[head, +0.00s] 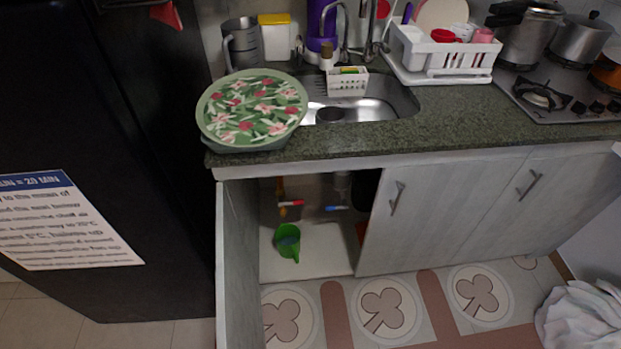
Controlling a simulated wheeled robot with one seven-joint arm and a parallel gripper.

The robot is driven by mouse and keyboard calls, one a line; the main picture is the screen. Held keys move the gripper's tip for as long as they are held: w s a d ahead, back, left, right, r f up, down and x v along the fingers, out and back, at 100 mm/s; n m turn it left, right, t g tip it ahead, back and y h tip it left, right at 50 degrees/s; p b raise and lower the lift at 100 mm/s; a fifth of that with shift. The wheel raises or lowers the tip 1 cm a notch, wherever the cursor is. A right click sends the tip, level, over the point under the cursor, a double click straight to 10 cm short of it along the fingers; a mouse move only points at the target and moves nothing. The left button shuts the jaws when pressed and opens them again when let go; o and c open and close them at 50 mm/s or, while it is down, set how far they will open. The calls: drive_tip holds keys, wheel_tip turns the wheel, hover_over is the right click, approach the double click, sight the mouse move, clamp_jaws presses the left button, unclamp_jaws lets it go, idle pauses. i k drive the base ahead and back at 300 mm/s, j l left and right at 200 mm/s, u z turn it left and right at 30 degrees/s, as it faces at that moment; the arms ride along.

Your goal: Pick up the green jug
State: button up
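A small green jug (287,240) stands on the pale floor of the open cabinet under the sink in the head view. My gripper is not in view.
The open cabinet door (237,268) stands at the left of the opening, and a closed cabinet door (410,215) bounds it at the right. Pipes with red and blue valves (290,203) hang behind the jug. A black fridge (90,130) stands left. The tiled floor (385,305) in front is clear.

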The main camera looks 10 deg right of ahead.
sight(287, 235)
drive_tip(key=u, duration=0.85)
drive_tip(key=i+l+u, duration=0.15)
drive_tip(key=l+u, duration=0.15)
drive_tip(key=i+l+u, duration=0.15)
drive_tip(key=l+u, duration=0.2)
drive_tip(key=i+l+u, duration=0.1)
drive_tip(key=l+u, duration=0.65)
drive_tip(key=l, duration=1.35)
drive_tip(key=i+l, duration=0.05)
